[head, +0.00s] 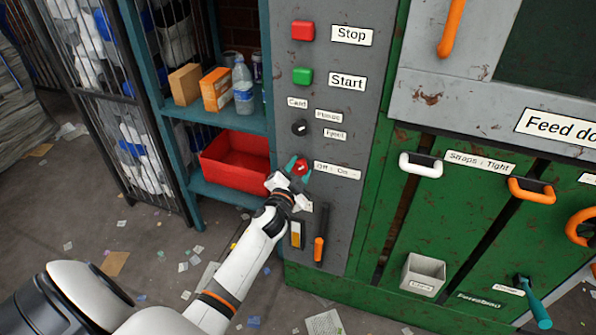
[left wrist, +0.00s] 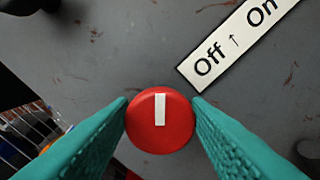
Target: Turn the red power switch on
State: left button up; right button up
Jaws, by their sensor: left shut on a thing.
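The red power switch (head: 300,167) is a round knob on the grey control panel, beside a label (head: 337,170) reading "Off" and "On". In the left wrist view the red knob (left wrist: 160,121) has a white mark pointing up in the picture, with the label (left wrist: 237,40) above and to the right. My left gripper (head: 291,168) has its teal fingers on both sides of the knob, shut on it. The fingers also show in the left wrist view (left wrist: 160,128). My right gripper is not in view.
Above the switch are a black selector knob (head: 299,128), a green Start button (head: 302,75) and a red Stop button (head: 302,31). An orange-handled lever (head: 319,248) is below. A shelf with a red bin (head: 222,172) stands left of the panel.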

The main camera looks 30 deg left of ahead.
pick_arm(q)
jog(key=m, duration=0.4)
jog(key=shift+d+f+m, duration=0.1)
jog(key=shift+f+m, duration=0.05)
jog(key=shift+m, duration=0.15)
jog(key=m, duration=0.4)
jog(key=shift+f+b, duration=0.1)
jog(key=shift+b, duration=0.25)
jog(key=shift+m, duration=0.4)
jog(key=o, duration=0.9)
jog(key=shift+o, duration=0.2)
jog(key=shift+s, duration=0.1)
jog(key=v, duration=1.1)
jog(key=shift+s+d+b, duration=0.2)
jog(key=shift+s+b, duration=0.1)
jog(key=shift+s, duration=0.1)
